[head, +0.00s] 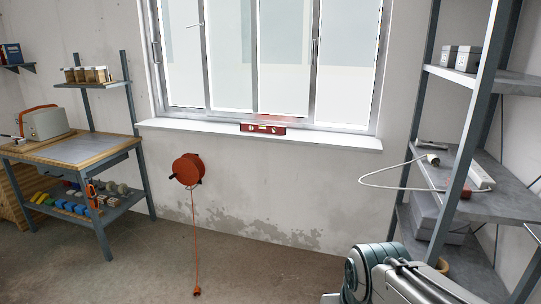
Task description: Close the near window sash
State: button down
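The window (258,60) is set in the far wall, with grey frames and several tall panes; its top is cut off by the picture edge. I cannot tell surely which sash is the near one or how far any sash stands open. Part of my arm shows at the bottom right, well short of the window. My gripper is not in view.
A red spirit level (262,128) lies on the white sill (330,139). An orange cord reel (187,168) hangs below. A workbench (70,150) stands left. A metal shelf rack (470,130) stands right, with a white cable (375,184) looping out.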

aim_at(202, 8)
jog(key=z, duration=0.1)
jog(key=i, duration=3.15)
jog(key=u, duration=0.35)
